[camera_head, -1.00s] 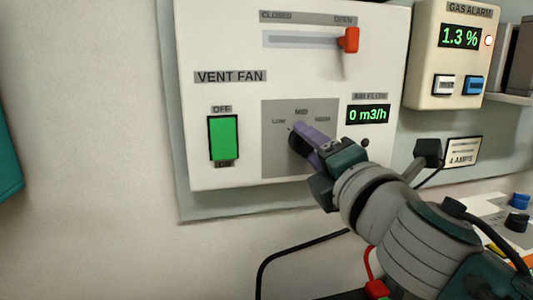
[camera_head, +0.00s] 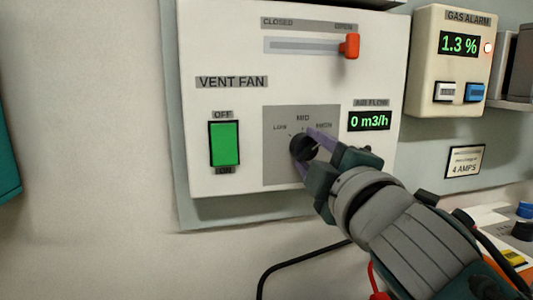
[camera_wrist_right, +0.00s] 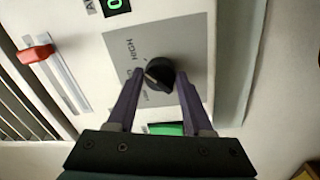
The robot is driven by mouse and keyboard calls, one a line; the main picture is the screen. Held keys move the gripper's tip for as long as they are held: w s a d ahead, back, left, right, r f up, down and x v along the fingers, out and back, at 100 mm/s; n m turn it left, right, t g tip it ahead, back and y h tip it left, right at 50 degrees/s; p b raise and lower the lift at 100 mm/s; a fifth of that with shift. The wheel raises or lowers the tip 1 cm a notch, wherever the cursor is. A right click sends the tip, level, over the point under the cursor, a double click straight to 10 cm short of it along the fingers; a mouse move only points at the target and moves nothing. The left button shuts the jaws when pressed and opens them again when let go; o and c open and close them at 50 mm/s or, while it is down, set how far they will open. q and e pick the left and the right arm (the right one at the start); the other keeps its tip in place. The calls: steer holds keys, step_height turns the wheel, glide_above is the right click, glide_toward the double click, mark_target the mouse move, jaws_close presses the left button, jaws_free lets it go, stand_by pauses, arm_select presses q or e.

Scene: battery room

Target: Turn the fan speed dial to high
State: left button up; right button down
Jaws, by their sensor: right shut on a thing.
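The fan speed dial (camera_head: 301,144) is a black round knob on a grey plate marked LOW, MID and HIGH. My right gripper (camera_head: 304,149) reaches in from the lower right and is shut on the dial, one purple finger on each side. In the right wrist view the dial (camera_wrist_right: 159,75) sits between the fingertips (camera_wrist_right: 160,78). A pale mark on the dial there seems to point near MID, but I cannot tell exactly. My left gripper is not in view.
The VENT FAN panel (camera_head: 225,50) also carries a green rocker switch (camera_head: 225,144), a red slider handle (camera_head: 349,46) at OPEN, and an air flow display (camera_head: 369,121) reading 0 m3/h. A gas alarm (camera_head: 424,60) at right reads 1.3 %. A black cable hangs below.

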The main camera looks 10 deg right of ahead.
steer(key=shift+f, duration=0.15)
stand_by(0.3)
steer(key=shift+c, duration=1.6)
jaws_free()
steer(key=shift+s, duration=0.1)
steer(key=shift+s, duration=0.3)
steer(key=s, duration=0.9)
steer(key=shift+f, duration=0.25)
steer(key=shift+d, duration=0.1)
